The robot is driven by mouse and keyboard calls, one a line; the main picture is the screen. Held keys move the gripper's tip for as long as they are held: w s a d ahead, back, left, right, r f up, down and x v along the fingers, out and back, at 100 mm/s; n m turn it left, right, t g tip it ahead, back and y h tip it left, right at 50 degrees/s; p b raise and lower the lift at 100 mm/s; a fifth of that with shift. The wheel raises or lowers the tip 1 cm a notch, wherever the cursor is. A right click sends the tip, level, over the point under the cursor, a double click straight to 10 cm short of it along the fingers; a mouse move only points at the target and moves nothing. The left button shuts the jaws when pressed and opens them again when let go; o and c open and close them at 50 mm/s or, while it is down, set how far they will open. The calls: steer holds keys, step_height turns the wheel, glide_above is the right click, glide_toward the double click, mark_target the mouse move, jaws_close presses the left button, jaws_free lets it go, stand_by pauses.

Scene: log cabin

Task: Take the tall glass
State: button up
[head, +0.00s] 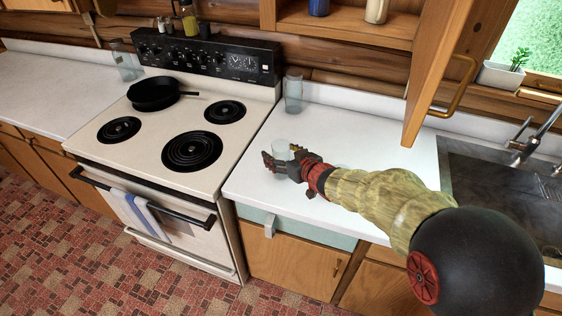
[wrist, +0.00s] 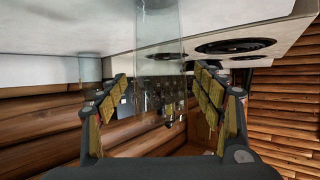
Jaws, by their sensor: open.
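A clear glass (wrist: 160,35) stands upright between the spread fingers of my gripper (wrist: 163,85) in the wrist view. The fingers are open, with a gap on each side of it. In the head view my gripper (head: 284,163) is low over the white counter right of the stove, and the upper part of this glass (head: 281,148) shows above the fingers. Its lower part is hidden there. Another clear, tall-looking glass (head: 293,93) stands farther back on the same counter. A third clear glass (head: 127,66) stands behind the stove's left side.
The stove (head: 140,135) with a black pan (head: 154,93) is left of my gripper. An open cabinet door (head: 440,70) hangs above the counter at the right, near my arm. The sink (head: 490,195) is at the right. The counter (head: 345,125) behind my gripper is mostly clear.

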steer(key=shift+c, duration=0.5)
steer(key=shift+r, duration=0.1)
steer(key=c, duration=1.4)
